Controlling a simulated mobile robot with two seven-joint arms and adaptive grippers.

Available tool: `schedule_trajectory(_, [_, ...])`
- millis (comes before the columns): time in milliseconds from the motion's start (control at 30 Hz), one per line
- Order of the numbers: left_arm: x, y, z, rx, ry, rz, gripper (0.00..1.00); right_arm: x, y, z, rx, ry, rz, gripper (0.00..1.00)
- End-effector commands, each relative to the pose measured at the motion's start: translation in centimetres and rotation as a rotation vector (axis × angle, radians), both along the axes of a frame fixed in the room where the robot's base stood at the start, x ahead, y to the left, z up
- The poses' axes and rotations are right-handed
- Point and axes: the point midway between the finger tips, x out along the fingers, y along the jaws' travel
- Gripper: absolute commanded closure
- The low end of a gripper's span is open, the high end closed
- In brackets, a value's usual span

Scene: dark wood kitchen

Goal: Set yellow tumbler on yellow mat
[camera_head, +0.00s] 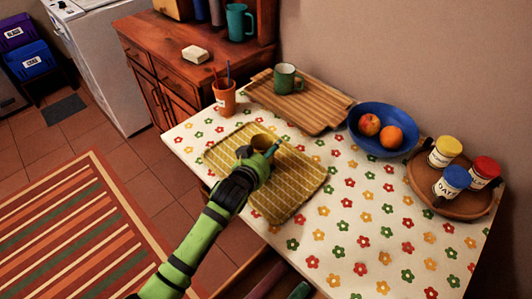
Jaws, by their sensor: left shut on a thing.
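The yellow mat (292,187) lies on the flower-patterned tablecloth, near the table's left front side. My left gripper (262,153) reaches over the mat from the lower left. It is shut on the yellow tumbler (262,140), which shows as a yellowish rim and wall between the fingers. The tumbler is over the mat's upper middle part. The gripper hides its lower part, so I cannot tell whether its base touches the mat. My right gripper is not in view.
An orange cup (225,101) with sticks stands behind the mat. A wooden board (311,106) bears a green mug (286,77). A blue bowl (377,142) of fruit and a round tray (468,205) with jars stand right. The tablecloth (360,230) is clear right of the mat.

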Motion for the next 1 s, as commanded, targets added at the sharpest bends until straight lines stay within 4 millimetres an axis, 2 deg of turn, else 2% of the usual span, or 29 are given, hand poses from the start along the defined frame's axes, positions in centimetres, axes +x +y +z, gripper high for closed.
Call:
schedule_trajectory(300, [0.0,-0.1,-0.3,-0.001,-0.001,0.0,0.57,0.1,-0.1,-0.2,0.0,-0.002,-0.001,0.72])
schedule_trajectory(333, [0.0,-0.1,-0.2,-0.001,-0.001,0.0,0.12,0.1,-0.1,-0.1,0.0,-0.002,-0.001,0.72])
schedule_trajectory(367, [0.0,-0.1,-0.2,-0.001,-0.001,0.0,0.0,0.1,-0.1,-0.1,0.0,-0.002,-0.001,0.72])
schedule_trajectory(800, [-0.1,0.0,0.2,0.0,0.0,0.0,0.0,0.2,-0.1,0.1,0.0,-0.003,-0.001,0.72])
schedule_trajectory(1000, [-2.3,1.0,1.1,0.0,0.001,0.0,0.0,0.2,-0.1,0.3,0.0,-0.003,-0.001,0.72])
